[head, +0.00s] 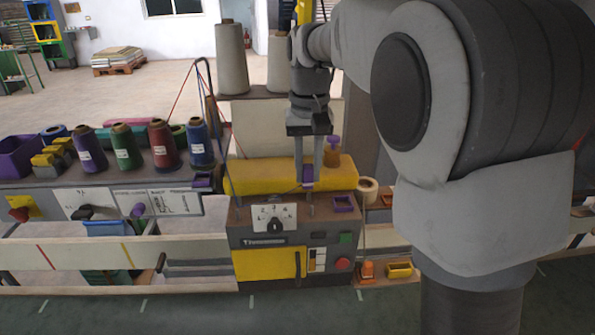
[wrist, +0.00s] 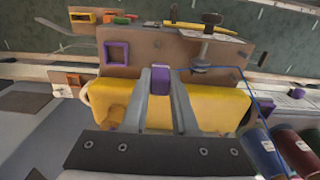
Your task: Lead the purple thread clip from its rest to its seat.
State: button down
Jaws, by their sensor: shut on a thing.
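My gripper (head: 308,180) is shut on the purple thread clip (head: 308,174), above the front edge of the machine's yellow housing (head: 250,176). In the wrist view the clip (wrist: 160,80) sits between the two fingertips (wrist: 161,78). A square purple frame (head: 343,203) is on the machine top, to the right of the clip; in the wrist view it shows at the left as an open frame (wrist: 117,53). Another purple holder (head: 203,180) is at the left, beside the machine. I cannot tell which is rest or seat. A thin blue thread (wrist: 235,68) runs near the clip.
A metal post with a disc (wrist: 203,55) stands close to the clip in the wrist view. A purple-topped knob (head: 333,143) stands behind the gripper on the right. Coloured thread cones (head: 163,145) stand at the left. The machine top around the purple frame is clear.

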aim_at(311, 187)
jog(key=shift+d, duration=0.4)
jog(key=shift+f+b, duration=1.5)
jog(key=shift+f, duration=0.9)
jog(key=shift+r, duration=0.1)
notch_tip(311, 187, up, 5)
jog(key=p, duration=0.7)
jog(key=shift+p, duration=0.4)
jog(key=shift+d+f, duration=0.25)
jog(key=shift+d, duration=0.25)
jog(key=shift+d+b, duration=0.85)
jog(key=shift+d, duration=2.15)
jog(key=shift+f+b, duration=1.65)
jog(key=shift+f, duration=0.9)
